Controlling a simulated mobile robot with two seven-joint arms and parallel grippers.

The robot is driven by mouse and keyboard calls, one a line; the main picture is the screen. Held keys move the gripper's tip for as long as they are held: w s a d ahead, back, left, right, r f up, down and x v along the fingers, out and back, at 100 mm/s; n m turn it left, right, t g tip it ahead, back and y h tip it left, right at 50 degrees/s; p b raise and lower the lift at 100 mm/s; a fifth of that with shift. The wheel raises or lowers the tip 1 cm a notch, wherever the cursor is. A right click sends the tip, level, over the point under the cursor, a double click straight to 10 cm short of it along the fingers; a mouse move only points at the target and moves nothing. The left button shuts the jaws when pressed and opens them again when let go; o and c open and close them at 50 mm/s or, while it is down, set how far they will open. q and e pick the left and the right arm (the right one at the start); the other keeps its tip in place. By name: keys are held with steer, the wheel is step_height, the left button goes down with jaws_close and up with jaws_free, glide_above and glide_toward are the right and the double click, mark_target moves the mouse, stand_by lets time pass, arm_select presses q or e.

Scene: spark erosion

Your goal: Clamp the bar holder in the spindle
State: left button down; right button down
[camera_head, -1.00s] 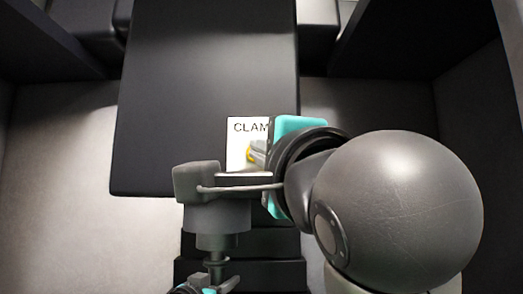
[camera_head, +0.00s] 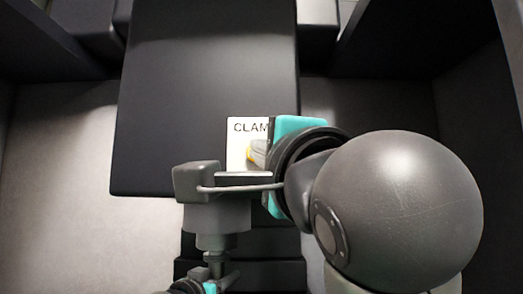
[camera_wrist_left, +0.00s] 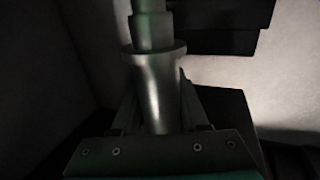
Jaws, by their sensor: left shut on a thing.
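The spindle (camera_head: 217,217) is a grey stepped cylinder below a grey block in the head view. Just below it, in line with it, is the metal bar holder (camera_head: 214,271), mostly hidden by my left gripper. My left gripper (camera_head: 218,284) is shut on the holder at the bottom of the view. In the left wrist view the holder (camera_wrist_left: 158,90) stands between the fingers, its collar close under narrower grey cylinders. I cannot tell whether it is seated. My right gripper (camera_head: 257,153) is at a white label (camera_head: 240,128) reading "CLAM"; its opening is hidden.
My right arm covers the right of the spindle area. Dark walls stand at both sides, with lighter floor (camera_head: 60,180) at the left.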

arm_select(q)
steer(key=shift+r, duration=0.95)
stand_by(0.6)
arm_select(e)
steer(key=shift+w, duration=0.15)
arm_select(q)
steer(key=shift+r, duration=0.1)
arm_select(e)
steer(key=shift+w, duration=1.15)
